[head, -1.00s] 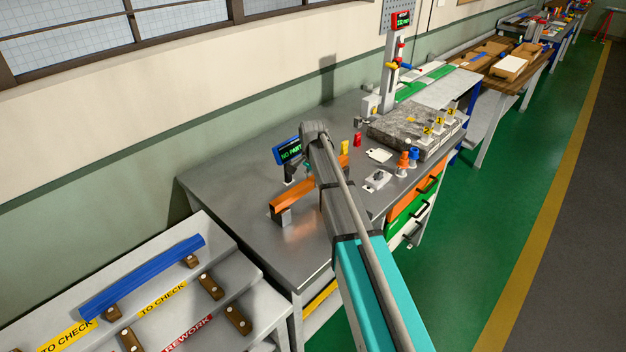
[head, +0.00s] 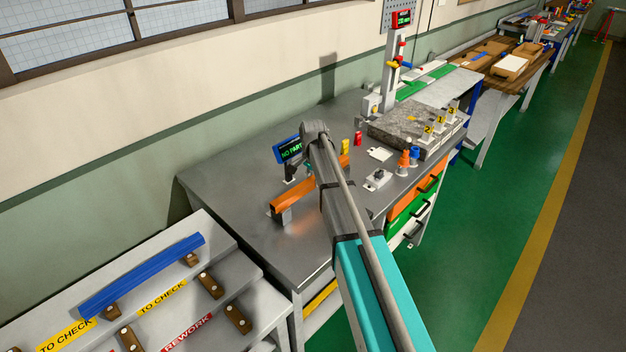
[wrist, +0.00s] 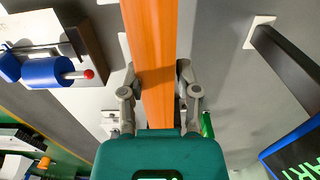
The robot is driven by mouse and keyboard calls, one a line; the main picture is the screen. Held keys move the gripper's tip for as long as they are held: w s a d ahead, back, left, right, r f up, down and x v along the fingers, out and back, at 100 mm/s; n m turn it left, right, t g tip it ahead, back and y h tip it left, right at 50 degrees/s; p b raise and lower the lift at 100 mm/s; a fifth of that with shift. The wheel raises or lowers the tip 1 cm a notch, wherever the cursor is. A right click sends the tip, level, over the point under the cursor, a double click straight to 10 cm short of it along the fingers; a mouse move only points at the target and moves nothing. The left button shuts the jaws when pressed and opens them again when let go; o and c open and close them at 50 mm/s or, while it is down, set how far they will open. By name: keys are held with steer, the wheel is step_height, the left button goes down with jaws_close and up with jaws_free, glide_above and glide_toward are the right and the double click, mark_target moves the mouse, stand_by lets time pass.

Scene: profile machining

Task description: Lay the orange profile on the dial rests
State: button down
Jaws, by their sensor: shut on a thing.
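The orange profile (head: 293,196) is a long straight bar over the left part of the grey bench. It also runs up the middle of the wrist view (wrist: 149,35). My gripper (wrist: 158,78) is shut on it, one finger on each side. In the head view my arm hides most of the grip and the middle of the profile. A small grey block (head: 283,217) shows under the profile's near end and looks like a rest. I cannot tell whether the profile touches it. The other rest is not clear.
A blue-framed display (head: 289,151) reading "NO PART" stands behind the profile. A blue cylinder with a red tip (wrist: 50,72) lies left of the profile in the wrist view. A blue profile (head: 145,275) lies on the rack at left. The bench front left is clear.

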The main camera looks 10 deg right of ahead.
mark_target(313, 179)
steer(key=shift+f, duration=0.1)
steer(key=shift+c, duration=1.3)
jaws_free()
step_height(313, 179, up, 9)
steer(key=p, duration=0.9)
steer(key=shift+a, duration=0.1)
steer(key=shift+s+f, duration=0.1)
steer(key=shift+s, duration=0.25)
steer(key=s+f+n+b, duration=0.2)
steer(key=s+n, duration=0.3)
steer(key=s, duration=0.9)
steer(key=s+f+n+b, duration=0.3)
steer(key=s+n, duration=0.3)
steer(key=s, duration=0.8)
steer(key=shift+s+f+b, duration=0.2)
steer(key=shift+f+b, duration=0.05)
steer(key=shift+b, duration=0.2)
